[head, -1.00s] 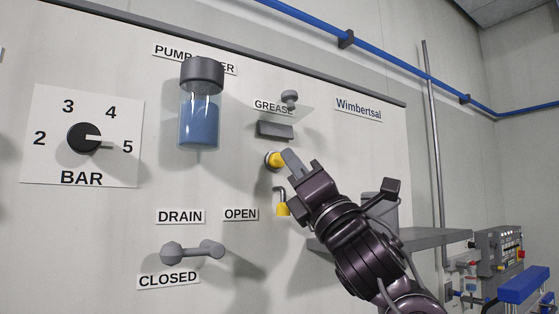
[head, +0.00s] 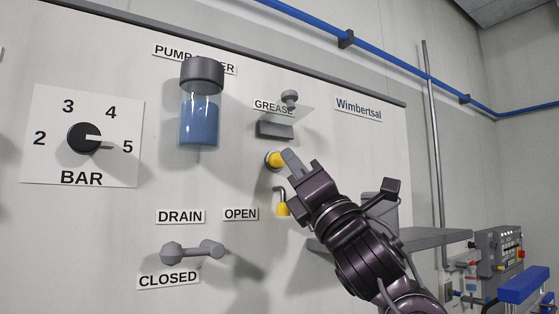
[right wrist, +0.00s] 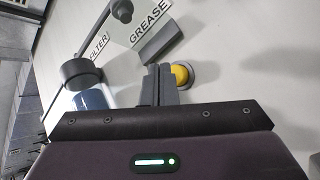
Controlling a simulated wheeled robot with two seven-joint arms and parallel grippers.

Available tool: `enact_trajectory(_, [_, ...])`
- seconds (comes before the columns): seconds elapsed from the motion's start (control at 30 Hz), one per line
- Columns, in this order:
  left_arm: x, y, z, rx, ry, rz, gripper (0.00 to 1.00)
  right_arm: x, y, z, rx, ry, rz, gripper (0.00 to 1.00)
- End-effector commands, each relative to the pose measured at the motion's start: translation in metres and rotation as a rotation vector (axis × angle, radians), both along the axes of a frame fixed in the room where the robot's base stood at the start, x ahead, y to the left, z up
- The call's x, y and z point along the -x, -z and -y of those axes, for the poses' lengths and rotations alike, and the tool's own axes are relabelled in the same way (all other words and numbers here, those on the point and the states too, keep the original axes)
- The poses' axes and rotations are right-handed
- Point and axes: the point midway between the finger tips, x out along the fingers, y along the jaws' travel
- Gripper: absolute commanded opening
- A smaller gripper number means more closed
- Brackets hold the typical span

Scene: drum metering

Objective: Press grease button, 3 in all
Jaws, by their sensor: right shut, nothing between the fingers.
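The yellow grease button (head: 273,159) sits in a grey ring on the white panel, below the GREASE label (head: 273,106) and a grey block (head: 275,130). My right gripper (head: 291,160) is shut and empty, its fingertips right beside the button. In the right wrist view the closed fingers (right wrist: 159,84) point at the panel just left of the yellow button (right wrist: 181,75). I cannot tell whether they touch it. My left gripper is not in view.
The pump filter (head: 200,104), BAR knob (head: 84,138) and drain lever (head: 192,251) are to the left. A grey shelf (head: 436,238) stands right.

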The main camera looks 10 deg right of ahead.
Motion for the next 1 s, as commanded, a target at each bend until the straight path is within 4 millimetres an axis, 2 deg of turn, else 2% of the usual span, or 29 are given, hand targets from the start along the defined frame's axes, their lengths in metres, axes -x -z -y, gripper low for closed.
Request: enact_trajectory(1.0, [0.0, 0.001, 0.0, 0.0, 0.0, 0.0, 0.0, -0.011, 0.0, -0.004, -0.001, -0.001, 0.0, 0.0])
